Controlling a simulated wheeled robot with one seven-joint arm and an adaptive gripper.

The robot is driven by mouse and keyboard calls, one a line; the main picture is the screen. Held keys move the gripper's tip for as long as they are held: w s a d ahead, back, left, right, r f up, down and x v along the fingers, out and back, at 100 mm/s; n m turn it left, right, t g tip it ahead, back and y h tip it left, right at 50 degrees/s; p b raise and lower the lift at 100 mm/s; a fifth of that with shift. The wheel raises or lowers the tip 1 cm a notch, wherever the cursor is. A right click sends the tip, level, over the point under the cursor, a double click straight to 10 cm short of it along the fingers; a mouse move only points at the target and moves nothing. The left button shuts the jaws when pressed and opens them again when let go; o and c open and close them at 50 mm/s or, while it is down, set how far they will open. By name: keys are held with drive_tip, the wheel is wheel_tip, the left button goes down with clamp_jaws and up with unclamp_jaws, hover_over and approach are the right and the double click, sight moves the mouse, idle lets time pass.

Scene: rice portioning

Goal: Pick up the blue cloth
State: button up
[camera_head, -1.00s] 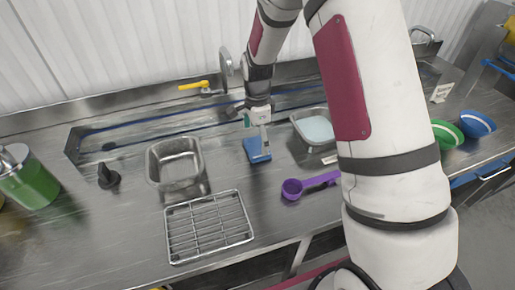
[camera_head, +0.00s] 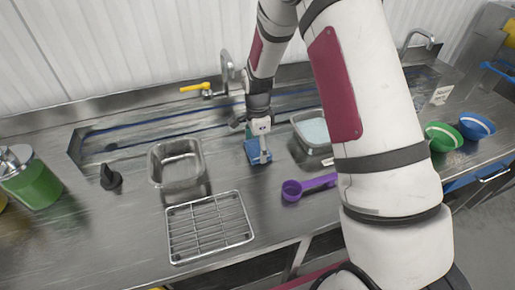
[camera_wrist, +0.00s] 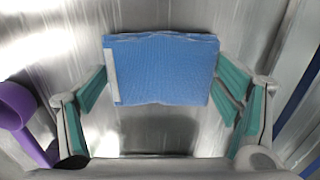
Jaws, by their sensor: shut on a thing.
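The blue cloth (camera_head: 251,151) lies on the steel counter between the metal pan and the purple scoop. In the wrist view the cloth (camera_wrist: 160,68) is a folded, flat, roughly rectangular pad with a pale strip along its left edge. My gripper (camera_wrist: 162,84) has a green-padded finger on each side of it and is shut on the cloth across its width. In the head view my gripper (camera_head: 262,152) points down over the cloth and hides part of it. I cannot tell whether the cloth is clear of the counter.
An empty metal pan (camera_head: 152,166) and a wire rack (camera_head: 168,232) stand to the left. The purple scoop (camera_head: 291,190) is close on the right, with a metal pan of pale contents (camera_head: 314,130) behind it. Green (camera_head: 441,138) and blue bowls (camera_head: 476,126) stand far right.

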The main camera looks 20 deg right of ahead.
sight(258, 150)
drive_tip(key=shift+r, duration=0.55)
wheel_tip(258, 150, up, 2)
drive_tip(key=shift+w+b, duration=0.1)
drive_tip(key=shift+b, duration=0.3)
drive_tip(key=shift+s+a+r, duration=0.15)
drive_tip(key=shift+s+r, duration=0.1)
drive_tip(key=shift+s, duration=0.45)
drive_tip(key=s+a, duration=0.1)
drive_tip(key=s, duration=0.4)
drive_tip(key=s+a+r, duration=0.1)
drive_tip(key=s, duration=0.8)
drive_tip(key=shift+s+a+r, duration=0.15)
drive_tip(key=shift+s+a, duration=0.15)
drive_tip(key=shift+a, duration=0.1)
drive_tip(key=o, duration=0.4)
drive_tip(key=shift+c, duration=0.2)
drive_tip(key=c, duration=0.3)
drive_tip(key=shift+c, duration=0.2)
